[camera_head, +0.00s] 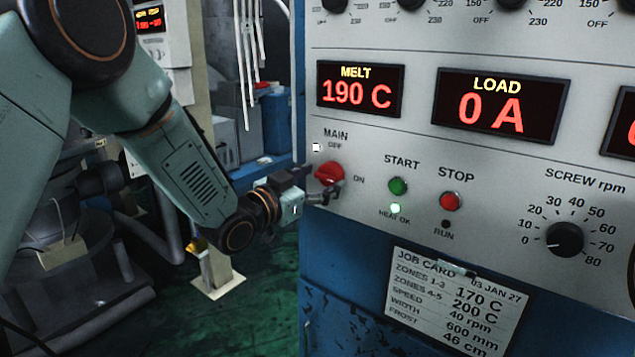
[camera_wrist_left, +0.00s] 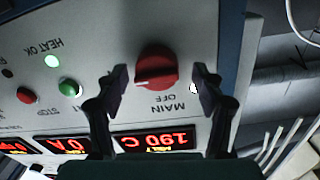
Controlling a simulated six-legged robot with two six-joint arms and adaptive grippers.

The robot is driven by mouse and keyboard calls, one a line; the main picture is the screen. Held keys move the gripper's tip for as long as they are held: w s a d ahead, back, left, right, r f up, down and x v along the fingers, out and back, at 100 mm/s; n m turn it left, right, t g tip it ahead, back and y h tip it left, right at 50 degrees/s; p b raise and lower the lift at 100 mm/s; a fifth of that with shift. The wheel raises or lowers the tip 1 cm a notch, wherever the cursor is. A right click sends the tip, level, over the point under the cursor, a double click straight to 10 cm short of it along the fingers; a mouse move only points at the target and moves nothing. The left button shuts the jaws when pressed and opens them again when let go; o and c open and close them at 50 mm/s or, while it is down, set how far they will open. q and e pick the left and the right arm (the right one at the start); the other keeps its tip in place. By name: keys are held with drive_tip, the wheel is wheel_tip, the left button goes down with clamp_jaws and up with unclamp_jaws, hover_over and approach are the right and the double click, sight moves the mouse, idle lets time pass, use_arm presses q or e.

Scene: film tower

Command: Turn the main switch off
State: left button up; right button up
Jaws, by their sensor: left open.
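The main switch is a red rotary knob (camera_head: 329,172) on the grey panel, below the MAIN and OFF labels with ON to its right. In the left wrist view the panel appears upside down, and the knob (camera_wrist_left: 156,66) has its grip bar lying roughly crosswise, its pale mark toward the ON side. My left gripper (camera_head: 320,183) is open at the panel, one finger on each side of the knob. In the wrist view the fingertips (camera_wrist_left: 161,76) flank it with gaps; contact is not visible. My right gripper is not in view.
The green START button (camera_head: 397,186) and red STOP button (camera_head: 451,201) sit right of the switch. The HEAT OK lamp (camera_head: 395,208) glows green. The MELT display (camera_head: 360,89) reads 190 C and the LOAD display (camera_head: 499,105) 0 A. A job card (camera_head: 458,300) hangs below.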

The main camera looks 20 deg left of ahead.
use_arm(q)
drive_tip(key=shift+w+d+r, duration=0.15)
drive_tip(key=shift+d, duration=0.4)
drive_tip(key=shift+a, duration=0.4)
drive_tip(key=shift+c, duration=1.2)
drive_tip(key=shift+d, duration=0.25)
drive_tip(key=c, duration=0.4)
drive_tip(key=shift+a, duration=0.1)
drive_tip(key=c, duration=0.5)
